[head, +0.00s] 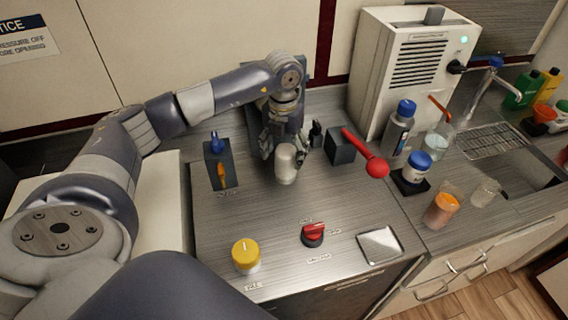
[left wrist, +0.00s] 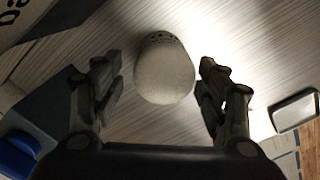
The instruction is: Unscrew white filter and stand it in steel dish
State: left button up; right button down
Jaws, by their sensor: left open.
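The white filter (head: 286,168) is a short rounded cylinder at the back middle of the counter, just below my left gripper (head: 284,146). In the left wrist view the white filter (left wrist: 164,72) shows its round end between the two open fingers of my left gripper (left wrist: 160,88), with a visible gap on each side. What holds its far end is hidden. The steel dish (head: 380,246) is a shallow square tray lying empty at the counter's front right. It also shows in the left wrist view (left wrist: 295,110). My right gripper is not in view.
A red valve handle (head: 313,233) and a yellow-capped jar (head: 246,255) stand near the front. A dark block with a blue knob (head: 218,160) stands left. Counter between filter and dish is mostly clear.

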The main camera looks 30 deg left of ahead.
pick_arm(q)
jog(key=m, duration=0.1)
jog(key=w+f+m, duration=0.1)
jog(key=shift+w+m+b, duration=0.25)
jog(key=shift+m+b, duration=0.05)
jog(key=shift+b, duration=0.1)
jog(key=shift+w+f+m, duration=0.1)
jog(key=shift+m, duration=0.6)
jog(key=shift+m+b, duration=0.45)
jog(key=shift+m, duration=0.15)
jog(key=shift+s+m+b, duration=0.4)
jog(key=shift+s+m, duration=0.1)
jog(key=shift+m, duration=0.7)
jog(key=shift+d+m+b, duration=0.1)
jog(key=shift+m+b, duration=0.25)
jog(key=shift+m, duration=0.85)
jog(key=shift+w+m, duration=0.1)
jog(key=shift+m, duration=1)
jog(key=shift+r+m, duration=0.2)
jog(key=shift+m, duration=0.1)
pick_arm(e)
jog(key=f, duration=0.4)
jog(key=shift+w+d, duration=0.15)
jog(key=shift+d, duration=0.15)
pick_arm(q)
jog(key=shift+b, duration=0.3)
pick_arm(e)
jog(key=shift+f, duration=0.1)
